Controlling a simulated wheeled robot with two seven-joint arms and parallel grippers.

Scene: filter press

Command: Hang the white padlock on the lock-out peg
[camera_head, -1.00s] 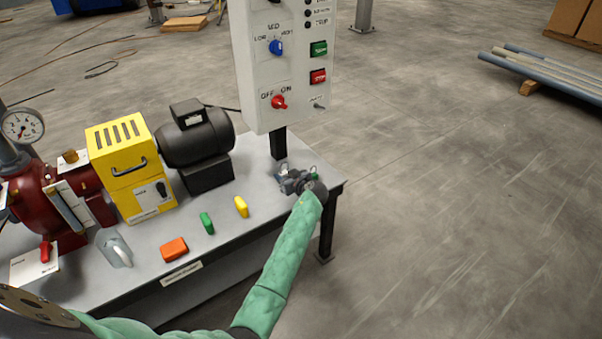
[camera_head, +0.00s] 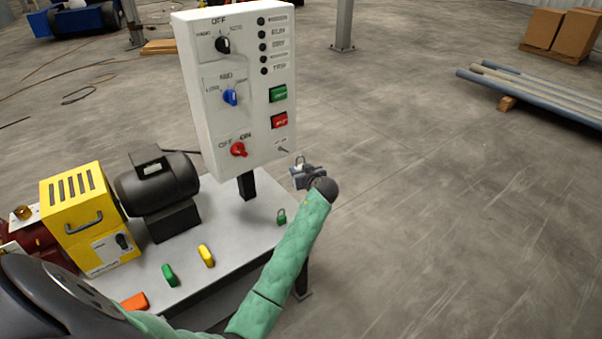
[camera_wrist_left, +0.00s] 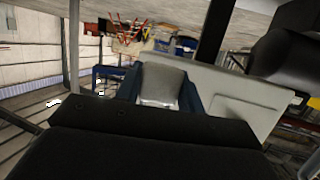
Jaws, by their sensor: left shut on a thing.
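My left gripper (camera_head: 303,173) is shut on the white padlock (camera_wrist_left: 165,85), held in the air to the right of the control box. In the wrist view its pale grey-white body sits between the two dark blue fingers. In the head view a small shackle (camera_head: 300,160) stands up above the fingers; the body is mostly hidden by them. The lock-out peg (camera_head: 284,150) is a small grey pin on the box's lower right front, under a small label. The padlock is apart from it, a little to the right and lower. My right gripper is not in view.
The white control box (camera_head: 190,100) stands on a post at the bench's (camera_head: 225,235) back right. A green padlock (camera_head: 281,216) is on the bench below my gripper. Green (camera_head: 169,274) and yellow (camera_head: 206,255) pieces lie further left. A red knob (camera_head: 238,149) sticks out left of the peg.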

